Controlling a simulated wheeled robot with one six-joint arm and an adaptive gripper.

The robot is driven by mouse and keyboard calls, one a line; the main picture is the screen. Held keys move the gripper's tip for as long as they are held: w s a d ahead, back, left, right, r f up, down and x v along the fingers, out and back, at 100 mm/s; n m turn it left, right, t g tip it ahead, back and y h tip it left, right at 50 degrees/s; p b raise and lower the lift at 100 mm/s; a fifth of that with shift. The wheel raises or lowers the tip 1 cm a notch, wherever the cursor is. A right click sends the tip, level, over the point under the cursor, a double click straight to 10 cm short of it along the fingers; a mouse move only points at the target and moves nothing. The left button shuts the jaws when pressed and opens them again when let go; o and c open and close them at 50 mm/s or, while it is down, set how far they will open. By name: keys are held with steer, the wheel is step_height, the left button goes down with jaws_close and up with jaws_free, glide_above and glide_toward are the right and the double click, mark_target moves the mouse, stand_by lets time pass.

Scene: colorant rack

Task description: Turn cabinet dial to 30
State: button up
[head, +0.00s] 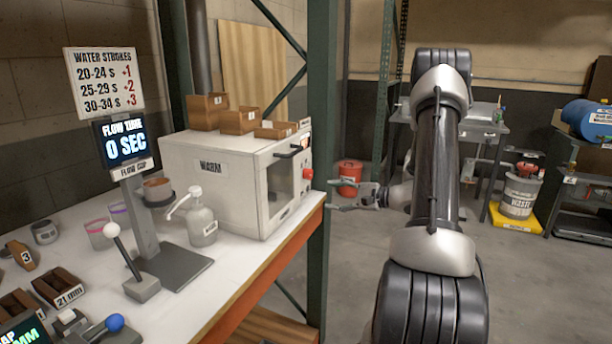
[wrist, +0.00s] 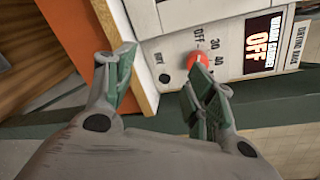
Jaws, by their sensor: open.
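The white cabinet labelled WARM (head: 215,185) stands on the bench, with a glass door at its front. Its red dial (head: 308,173) is on the right part of the front, and also shows in the wrist view (wrist: 198,60). Marks OFF, 30 and 40 are printed around the dial, and the display (wrist: 264,45) beside it reads OFF. The dial's exact pointing is partly hidden. My gripper (head: 337,195) is open and empty, in front of the cabinet. In the wrist view my gripper (wrist: 162,62) has its right fingertip overlapping the dial's lower edge; contact cannot be told.
A green rack post (head: 322,120) rises close beside the cabinet. Small wooden boxes (head: 238,120) sit on its top. A pump bottle (head: 200,218) and the flow cup stand (head: 155,230) are on the bench to the left. A red bucket (head: 350,178) is behind my gripper.

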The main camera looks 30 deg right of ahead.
mark_target(311, 175)
steer(key=w+a+r, duration=0.1)
steer(key=w, duration=0.2)
steer(key=w+a+r+t, duration=0.1)
steer(key=w, duration=0.2)
steer(key=w+a+r+t, duration=0.1)
steer(key=w+r, duration=0.1)
steer(key=w, duration=0.1)
steer(key=shift+w+n, duration=0.25)
steer(key=shift+n, duration=0.15)
steer(key=shift+c, duration=0.5)
steer(key=shift+a, duration=0.1)
steer(key=c, duration=0.9)
